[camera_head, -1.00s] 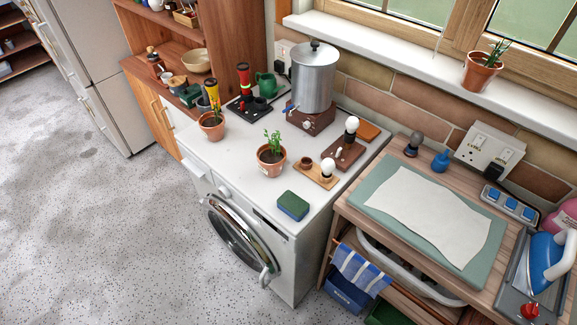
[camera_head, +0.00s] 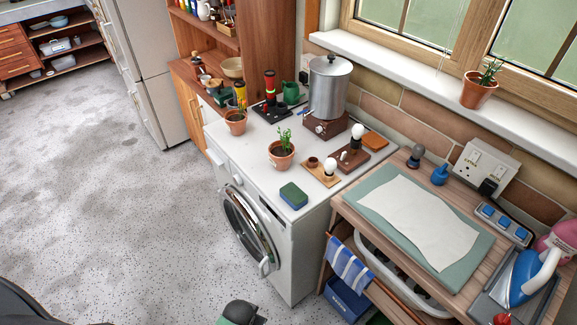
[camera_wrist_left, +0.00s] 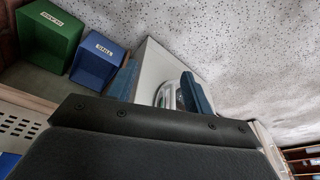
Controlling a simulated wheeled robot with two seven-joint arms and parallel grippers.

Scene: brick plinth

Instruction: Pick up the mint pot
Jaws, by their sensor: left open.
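The mint pot (camera_head: 281,152) is a terracotta pot with a leafy green plant. It stands upright on the white top of the washing machine (camera_head: 292,232), near the front edge. My left gripper (camera_wrist_left: 160,92) shows in the left wrist view as two dark blue fingers, set apart, with nothing between them. The washing machine with its round door lies beyond them, and the mint pot is not in that view. In the head view the left fingers cannot be clearly made out. My right gripper is in neither view.
Near the mint pot are another terracotta pot (camera_head: 236,122), a blue-green sponge (camera_head: 293,195), lamp holders on wooden boards (camera_head: 322,172) and a metal urn (camera_head: 328,88). A third plant pot (camera_head: 479,90) stands on the windowsill. Open floor (camera_head: 110,220) lies left.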

